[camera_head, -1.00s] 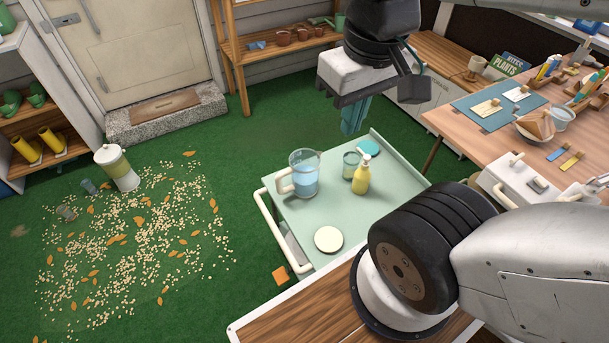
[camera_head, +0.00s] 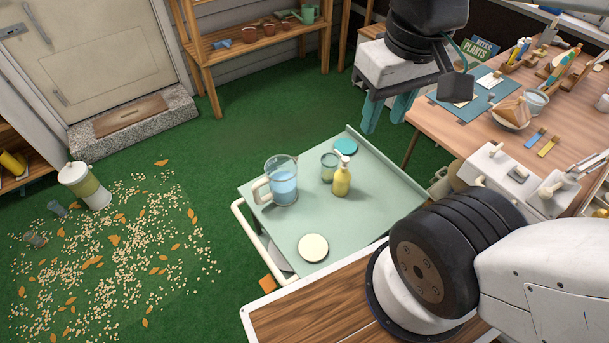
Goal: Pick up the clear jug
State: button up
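The clear jug (camera_head: 283,181) stands upright on the pale green top of a cart (camera_head: 352,220). It holds bluish liquid, and its pale handle is on its left side. My gripper (camera_head: 388,114) hangs at the upper right of the jug in the picture, apart from it and above the cart's far side. Its two teal fingers point down with a clear gap between them, and nothing shows between them.
Near the jug are a glass (camera_head: 329,166), a yellow pump bottle (camera_head: 342,180), a teal disc (camera_head: 346,146) and a cream disc (camera_head: 313,247). A wooden table (camera_head: 450,130) with craft items stands right. Spilled pellets (camera_head: 120,250) and a canister (camera_head: 85,186) are on the floor left.

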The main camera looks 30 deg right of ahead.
aim_at(280, 170)
jog(key=z, duration=0.15)
jog(key=k, duration=1.9)
jog(key=u, duration=0.9)
jog(key=i, duration=1.7)
